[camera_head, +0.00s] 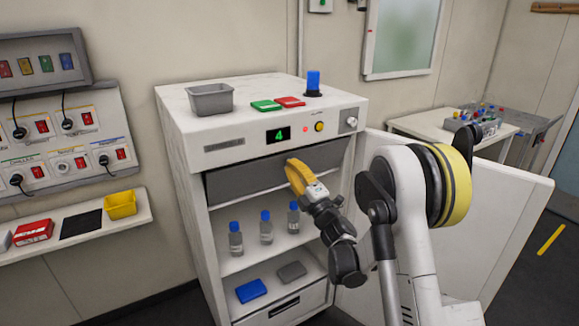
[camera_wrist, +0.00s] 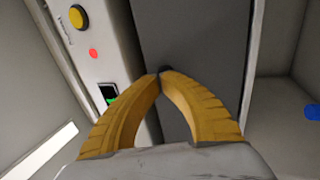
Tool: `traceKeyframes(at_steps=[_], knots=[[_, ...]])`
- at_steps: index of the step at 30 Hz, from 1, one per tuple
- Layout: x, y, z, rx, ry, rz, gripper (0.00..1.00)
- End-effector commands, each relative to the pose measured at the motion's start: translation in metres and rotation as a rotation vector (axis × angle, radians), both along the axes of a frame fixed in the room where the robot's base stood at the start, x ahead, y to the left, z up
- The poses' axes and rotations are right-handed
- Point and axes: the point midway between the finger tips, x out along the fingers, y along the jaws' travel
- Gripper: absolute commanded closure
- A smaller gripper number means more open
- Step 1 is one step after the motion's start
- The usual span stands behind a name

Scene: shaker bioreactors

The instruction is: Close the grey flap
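The grey flap (camera_head: 245,180) is a wide dark panel across the top of the cabinet opening, just below the control panel. It also fills the upper middle of the wrist view (camera_wrist: 195,35). My gripper (camera_head: 291,163) is in front of the flap's right part, close to its upper edge. In the wrist view my gripper's yellow fingers (camera_wrist: 161,73) come together at their tips in front of the flap. A small dark spot shows at the tips; I cannot tell whether it is part of the flap or whether the fingers touch it.
The white cabinet (camera_head: 188,130) has its door (camera_head: 490,195) swung open to the right, behind my arm. Blue-capped bottles (camera_head: 266,228) stand on the shelf below the flap. A blue box (camera_head: 251,291) and a grey box (camera_head: 292,271) lie lower. A metal tray (camera_head: 210,100) is on top.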

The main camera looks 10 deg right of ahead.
Motion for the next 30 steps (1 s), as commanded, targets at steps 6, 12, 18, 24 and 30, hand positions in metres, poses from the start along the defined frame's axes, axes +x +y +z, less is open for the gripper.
traceKeyframes(at_steps=[6, 12, 18, 24, 30], knots=[[0.0, 0.0, 0.0, -0.001, 0.002, 0.0, 1.0], [0.01, 0.005, 0.012, -0.028, 0.085, 0.004, 1.0], [0.03, 0.01, 0.019, -0.042, 0.13, 0.001, 1.0], [0.031, 0.01, 0.019, -0.041, 0.13, 0.0, 1.0], [0.031, 0.011, 0.019, -0.041, 0.13, 0.0, 1.0]])
